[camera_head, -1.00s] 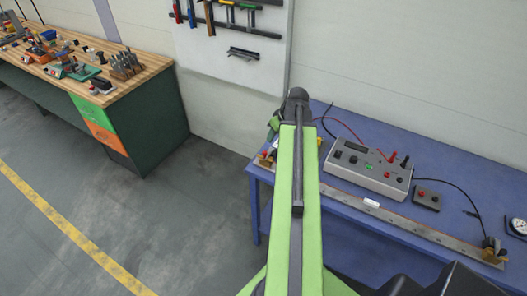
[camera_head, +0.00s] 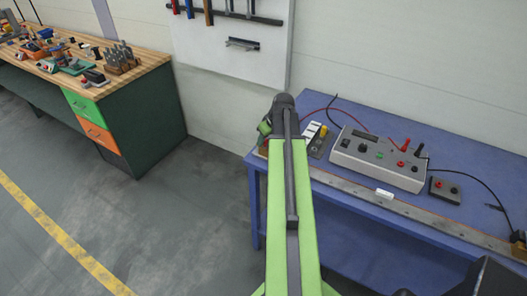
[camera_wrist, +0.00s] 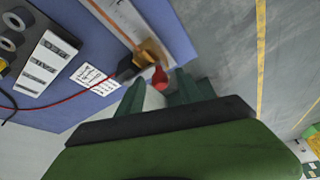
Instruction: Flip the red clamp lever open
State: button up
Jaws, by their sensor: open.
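The red clamp lever (camera_wrist: 160,76) shows in the wrist view as a small red tip beside a brass-coloured clamp body (camera_wrist: 151,52), at the end of a long metal strip (camera_wrist: 118,18) on the blue bench. My gripper (camera_wrist: 162,88) is open, with its dark green fingers on either side of the red lever in the picture. I cannot tell whether a finger touches it.
A grey control box (camera_head: 378,158) with red and black knobs and leads stands on the blue bench (camera_head: 440,222). A red wire (camera_wrist: 62,105) runs near the clamp. A wooden workbench (camera_head: 130,75) with tools stands at the left. The floor between the benches is clear.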

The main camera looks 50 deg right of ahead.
jog(key=shift+w+f, duration=0.2)
jog(key=shift+f, duration=0.25)
jog(key=shift+r, duration=0.15)
jog(key=shift+c, duration=0.3)
grip_shut()
dwell(0.6)
